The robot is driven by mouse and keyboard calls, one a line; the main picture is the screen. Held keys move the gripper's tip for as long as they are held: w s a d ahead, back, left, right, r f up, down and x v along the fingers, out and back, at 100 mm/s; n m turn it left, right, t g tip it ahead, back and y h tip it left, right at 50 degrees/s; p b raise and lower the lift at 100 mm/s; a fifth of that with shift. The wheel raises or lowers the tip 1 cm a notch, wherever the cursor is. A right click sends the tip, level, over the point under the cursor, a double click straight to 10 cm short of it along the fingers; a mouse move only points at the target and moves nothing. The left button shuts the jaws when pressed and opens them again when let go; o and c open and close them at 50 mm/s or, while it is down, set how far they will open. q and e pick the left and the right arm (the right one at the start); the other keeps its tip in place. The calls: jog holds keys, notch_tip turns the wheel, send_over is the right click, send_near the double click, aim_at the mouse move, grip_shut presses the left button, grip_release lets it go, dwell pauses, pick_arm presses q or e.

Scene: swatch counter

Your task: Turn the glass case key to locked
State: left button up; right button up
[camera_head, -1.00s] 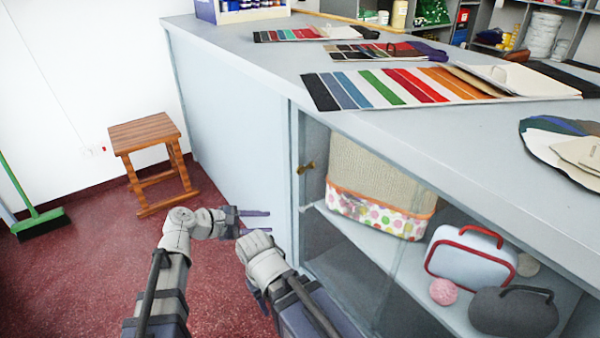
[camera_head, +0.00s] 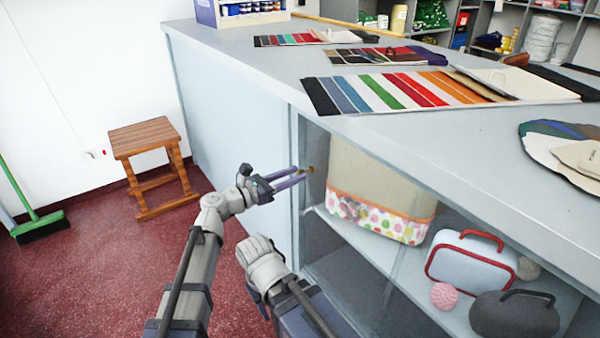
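The glass case (camera_head: 345,270) is built into the grey counter's front, with a basket and bags behind its glass. The small brass key (camera_head: 309,170) sits at the upper left of the case front. My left gripper (camera_head: 302,175) has its two purple-grey fingers reaching right to the key, with the fingertips at or very near it. A narrow gap shows between the fingers; contact with the key is too small to tell. My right arm (camera_head: 265,265) is lower, in front of the counter, and its fingers are hidden.
Color swatch cards (camera_head: 425,92) lie on the counter top (camera_head: 400,135). A wooden stool (camera_head: 145,135) stands on the red floor at left, near a green broom (camera_head: 38,222). The floor between stool and counter is clear.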

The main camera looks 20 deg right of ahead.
pick_arm(q)
jog(key=shift+x, duration=1.3)
jog(key=shift+c, duration=0.2)
grip_shut()
